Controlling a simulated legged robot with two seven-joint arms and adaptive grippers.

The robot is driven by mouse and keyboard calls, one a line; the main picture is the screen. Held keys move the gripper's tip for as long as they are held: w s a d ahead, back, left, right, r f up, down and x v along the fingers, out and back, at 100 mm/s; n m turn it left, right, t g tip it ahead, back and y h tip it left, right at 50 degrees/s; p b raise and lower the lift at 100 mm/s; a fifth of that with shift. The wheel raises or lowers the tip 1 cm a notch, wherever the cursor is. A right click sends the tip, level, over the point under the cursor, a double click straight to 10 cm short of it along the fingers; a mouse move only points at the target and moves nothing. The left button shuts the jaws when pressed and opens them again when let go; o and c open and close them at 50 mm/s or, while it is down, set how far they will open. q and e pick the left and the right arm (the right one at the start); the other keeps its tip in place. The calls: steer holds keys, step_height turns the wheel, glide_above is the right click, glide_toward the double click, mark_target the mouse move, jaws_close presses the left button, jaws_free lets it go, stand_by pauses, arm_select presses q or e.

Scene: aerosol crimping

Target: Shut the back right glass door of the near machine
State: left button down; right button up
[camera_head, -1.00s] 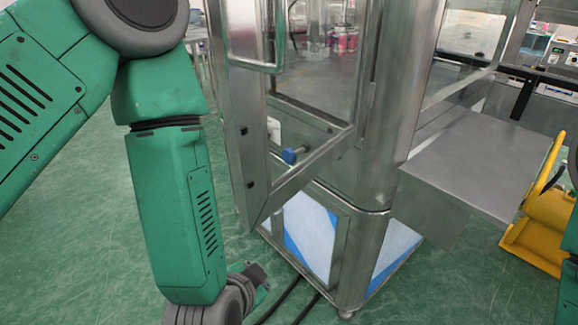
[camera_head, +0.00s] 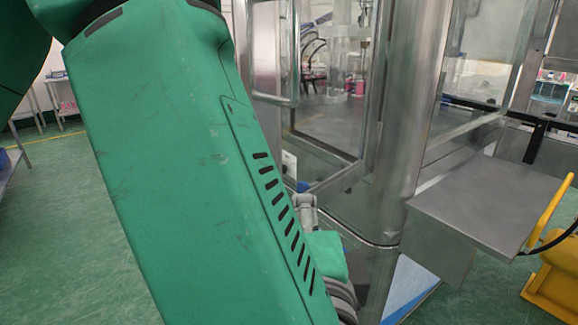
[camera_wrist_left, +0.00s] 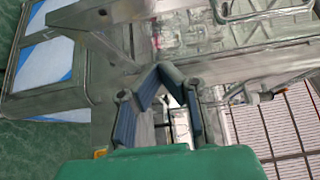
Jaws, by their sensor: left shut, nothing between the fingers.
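The near machine (camera_head: 405,130) is a steel cabinet with glass panes. Its glass door (camera_head: 330,110), in a steel frame with a loop handle (camera_head: 292,50), stands ajar, with its free edge towards the left. My left forearm covers much of this door's lower left part. My left gripper (camera_head: 306,208) is partly hidden behind the forearm, low by the door's bottom rail. In the left wrist view, the gripper (camera_wrist_left: 165,82) is shut and empty in front of the steel framing, with the handle (camera_wrist_left: 265,12) above it. I cannot tell whether it touches the door. My right gripper is out of view.
A steel shelf (camera_head: 485,195) juts out from the machine's right side. Blue and white lower panels (camera_wrist_left: 45,65) show in the left wrist view. Green floor (camera_head: 65,240) is open at the left.

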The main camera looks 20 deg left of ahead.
arm_select(q)
glide_toward(286, 153)
steer(key=w, duration=0.4)
steer(key=shift+w+a+b, duration=0.3)
steer(key=shift+w+a, duration=0.05)
steer(key=shift+a, duration=0.35)
steer(key=shift+w+a, duration=0.3)
steer(key=shift+a, duration=0.35)
steer(key=shift+r, duration=0.1)
